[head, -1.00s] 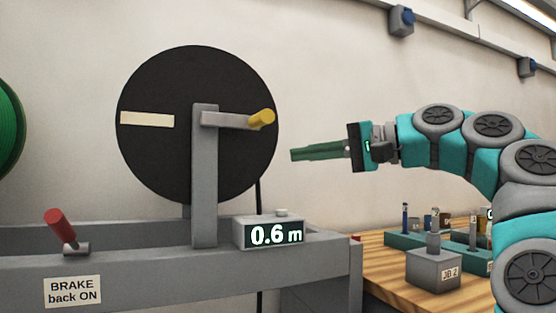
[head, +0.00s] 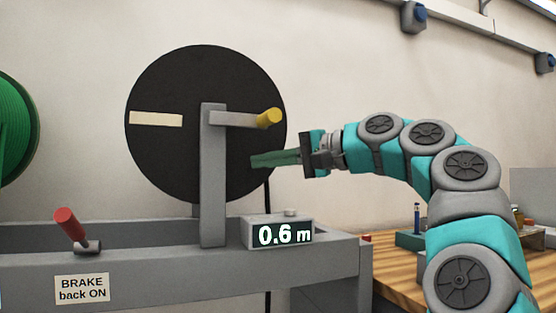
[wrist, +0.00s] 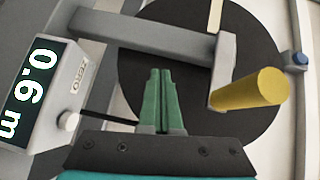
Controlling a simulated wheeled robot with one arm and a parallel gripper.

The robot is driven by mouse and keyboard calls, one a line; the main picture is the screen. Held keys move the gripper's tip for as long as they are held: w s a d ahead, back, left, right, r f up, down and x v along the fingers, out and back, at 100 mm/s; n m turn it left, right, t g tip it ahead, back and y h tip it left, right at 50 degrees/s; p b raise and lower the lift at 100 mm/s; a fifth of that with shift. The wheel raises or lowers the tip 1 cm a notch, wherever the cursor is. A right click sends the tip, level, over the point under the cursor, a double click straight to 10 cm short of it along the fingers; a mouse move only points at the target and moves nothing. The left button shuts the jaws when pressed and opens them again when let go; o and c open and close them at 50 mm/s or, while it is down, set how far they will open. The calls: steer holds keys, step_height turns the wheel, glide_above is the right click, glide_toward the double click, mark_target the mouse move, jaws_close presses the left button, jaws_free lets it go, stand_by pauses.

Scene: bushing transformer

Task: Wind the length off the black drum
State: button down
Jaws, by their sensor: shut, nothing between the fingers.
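The black drum (head: 165,165) stands upright on a grey frame, with a pale strip (head: 156,119) level at its left. A grey crank arm (head: 235,119) points right from the hub and ends in a yellow handle (head: 269,118). The handle also shows in the wrist view (wrist: 250,88), right of my fingers. My gripper (head: 253,161) has green fingers, shut and empty, below the handle and in front of the drum's right side. In the wrist view the fingers (wrist: 161,75) lie together, apart from the handle. The counter box (head: 284,234) reads 0.6 m. A black cable hangs behind it.
A red-handled lever (head: 70,225) stands on the frame's left, tilted left, above a label (head: 82,289) reading "BRAKE back ON". A green drum (head: 15,130) is at the far left. A wooden bench (head: 400,285) stands to the right.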

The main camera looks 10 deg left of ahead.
steer(key=shift+s+a+f, duration=0.15)
steer(key=shift+s+a, duration=0.3)
steer(key=shift+a, duration=0.3)
steer(key=shift+s+a+f, duration=0.15)
steer(key=shift+s+a, duration=0.3)
steer(key=shift+a, duration=0.25)
stand_by(0.9)
